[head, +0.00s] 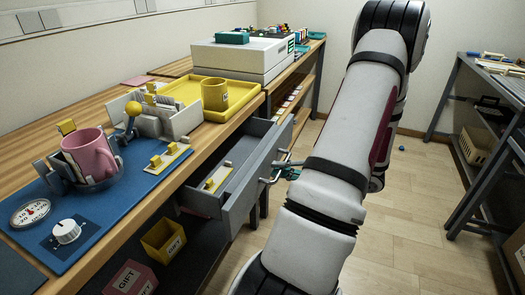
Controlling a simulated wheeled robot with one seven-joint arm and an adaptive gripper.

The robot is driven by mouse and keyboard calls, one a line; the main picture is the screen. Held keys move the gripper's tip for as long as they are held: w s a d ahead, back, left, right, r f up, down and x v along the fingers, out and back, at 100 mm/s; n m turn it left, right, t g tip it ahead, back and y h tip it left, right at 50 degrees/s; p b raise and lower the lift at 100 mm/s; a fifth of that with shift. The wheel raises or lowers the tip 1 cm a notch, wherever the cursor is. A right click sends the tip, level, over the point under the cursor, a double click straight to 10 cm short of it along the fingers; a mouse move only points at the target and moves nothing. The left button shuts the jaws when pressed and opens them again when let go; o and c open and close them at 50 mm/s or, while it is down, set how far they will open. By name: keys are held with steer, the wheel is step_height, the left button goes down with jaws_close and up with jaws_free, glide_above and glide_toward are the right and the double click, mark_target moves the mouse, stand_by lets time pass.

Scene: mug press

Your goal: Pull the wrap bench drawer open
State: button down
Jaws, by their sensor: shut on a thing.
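The grey wrap bench drawer (237,202) sticks out from under the wooden bench top (232,122), open by a good part of its depth. Inside lies a light strip with yellow pieces (217,178). My gripper (276,174) is at the outer face of the drawer front, shut on the drawer handle. The handle itself is mostly hidden by the fingers, and my arm covers the floor in front.
On the bench are a blue mat (85,238) with a pink mug (90,155) in a press, a yellow tray (247,103) with a yellow mug (214,94), and a white machine (235,60). Gift boxes (162,240) sit below.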

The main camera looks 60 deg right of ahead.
steer(key=f+p+v, duration=0.1)
steer(key=p+v, duration=0.1)
steer(key=v, duration=0.4)
steer(key=f+p+v, duration=0.1)
steer(key=p+v, duration=0.2)
steer(key=v, duration=0.4)
steer(key=shift+s+f, duration=0.2)
steer(key=shift+f, duration=0.2)
steer(key=shift+d, duration=0.1)
steer(key=c, duration=1.7)
jaws_free()
steer(key=shift+o, duration=0.2)
steer(key=v, duration=1.2)
steer(key=shift+d, duration=0.1)
